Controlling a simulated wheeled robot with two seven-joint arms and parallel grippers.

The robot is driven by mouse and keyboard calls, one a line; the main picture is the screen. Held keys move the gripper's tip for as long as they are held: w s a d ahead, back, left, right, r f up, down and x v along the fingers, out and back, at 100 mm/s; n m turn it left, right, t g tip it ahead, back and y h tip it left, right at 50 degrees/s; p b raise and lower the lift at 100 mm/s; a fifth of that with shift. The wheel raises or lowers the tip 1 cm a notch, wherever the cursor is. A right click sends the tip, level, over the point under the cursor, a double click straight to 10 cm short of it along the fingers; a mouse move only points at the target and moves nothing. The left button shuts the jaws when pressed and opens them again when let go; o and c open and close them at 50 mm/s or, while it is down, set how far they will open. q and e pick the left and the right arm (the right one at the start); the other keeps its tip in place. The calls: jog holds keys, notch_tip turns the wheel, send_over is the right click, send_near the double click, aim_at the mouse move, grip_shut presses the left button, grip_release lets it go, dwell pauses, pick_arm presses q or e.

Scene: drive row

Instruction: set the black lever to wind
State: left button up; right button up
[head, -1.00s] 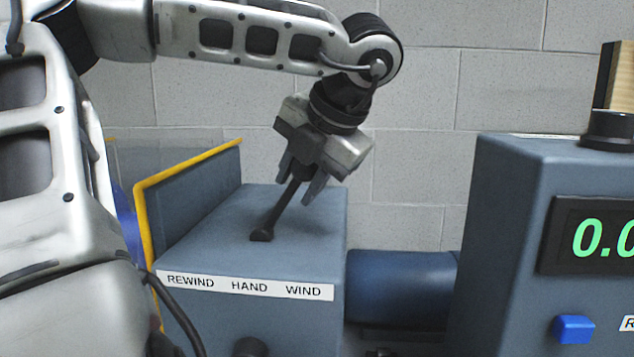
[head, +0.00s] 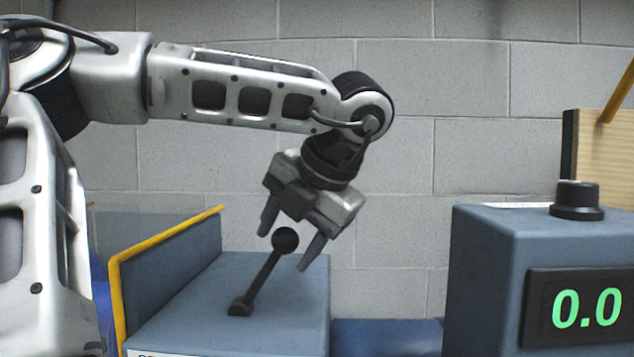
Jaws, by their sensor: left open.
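The black lever (head: 262,275) stands on top of the blue-grey lever box (head: 290,325) and leans to the right, its round knob at the upper end. My left gripper (head: 285,248) is above the lever, pointing down, with its two fingers apart. The knob shows in full at the level of the fingertips, between them in the picture; I see no clear contact. The white label strip (head: 150,354) is almost wholly cut off by the lower edge, so its words cannot be read now. My right gripper is not in view.
A yellow-edged guard panel (head: 175,260) stands left of the lever. At the right is a blue-grey cabinet (head: 480,275) with a black knob (head: 577,200) on top and a green display (head: 587,308) reading 0.0. A block wall is behind.

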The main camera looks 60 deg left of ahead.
pick_arm(q)
jog(key=p+v, duration=0.4)
jog(key=v, duration=0.9)
jog(key=shift+p, duration=0.4)
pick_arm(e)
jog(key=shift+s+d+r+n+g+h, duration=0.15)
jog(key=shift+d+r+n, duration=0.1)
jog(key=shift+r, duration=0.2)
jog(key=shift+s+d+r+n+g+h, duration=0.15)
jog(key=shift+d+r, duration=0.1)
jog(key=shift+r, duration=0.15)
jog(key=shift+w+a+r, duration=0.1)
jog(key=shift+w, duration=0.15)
